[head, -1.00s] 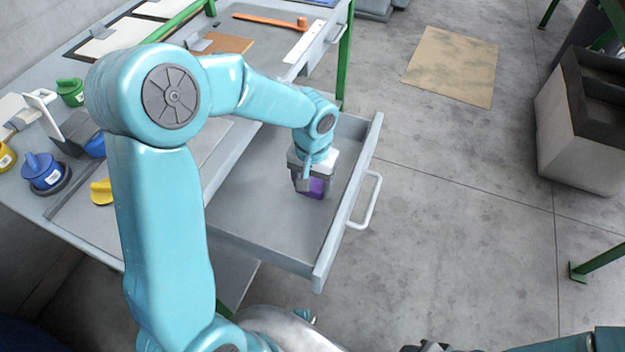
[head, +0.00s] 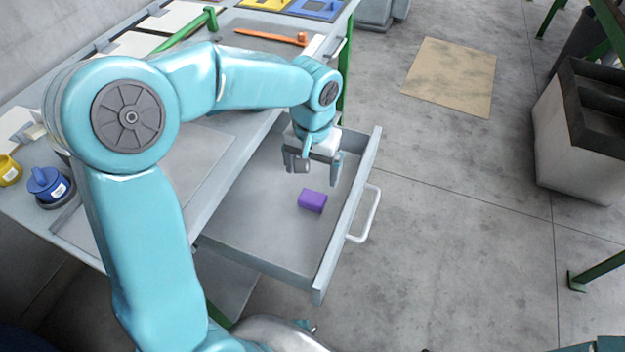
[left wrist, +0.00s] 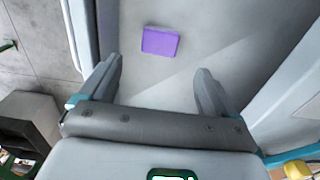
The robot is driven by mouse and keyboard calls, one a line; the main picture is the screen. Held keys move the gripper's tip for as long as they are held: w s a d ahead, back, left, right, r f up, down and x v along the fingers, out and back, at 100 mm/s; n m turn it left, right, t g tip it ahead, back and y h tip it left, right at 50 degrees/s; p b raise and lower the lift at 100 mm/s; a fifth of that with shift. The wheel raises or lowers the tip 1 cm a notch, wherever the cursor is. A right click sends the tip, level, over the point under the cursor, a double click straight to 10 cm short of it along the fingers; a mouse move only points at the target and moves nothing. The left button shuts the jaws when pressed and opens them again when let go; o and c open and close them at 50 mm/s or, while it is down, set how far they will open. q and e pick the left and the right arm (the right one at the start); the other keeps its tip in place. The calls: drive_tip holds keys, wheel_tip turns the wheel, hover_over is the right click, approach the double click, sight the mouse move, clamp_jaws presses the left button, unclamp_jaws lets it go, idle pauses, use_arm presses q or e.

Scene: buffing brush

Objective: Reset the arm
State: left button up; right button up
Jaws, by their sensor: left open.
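My left gripper (head: 312,170) is open and empty above the open grey drawer (head: 265,225). A small purple block (head: 312,201) lies on the drawer floor, just below and in front of the gripper, apart from its fingers. In the left wrist view the purple block (left wrist: 160,41) lies beyond the two spread fingers (left wrist: 155,85), with bare drawer floor between. My left arm reaches over the workbench from the left. My right gripper is not seen.
The drawer's handle (head: 366,213) sticks out to the right. Blue (head: 46,184) and yellow (head: 9,170) containers stand at the bench's left. An orange-handled tool (head: 272,37) lies at the back.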

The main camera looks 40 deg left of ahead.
use_arm(q)
wheel_tip(320, 180, up, 2)
drive_tip(key=shift+r, duration=0.15)
idle(0.5)
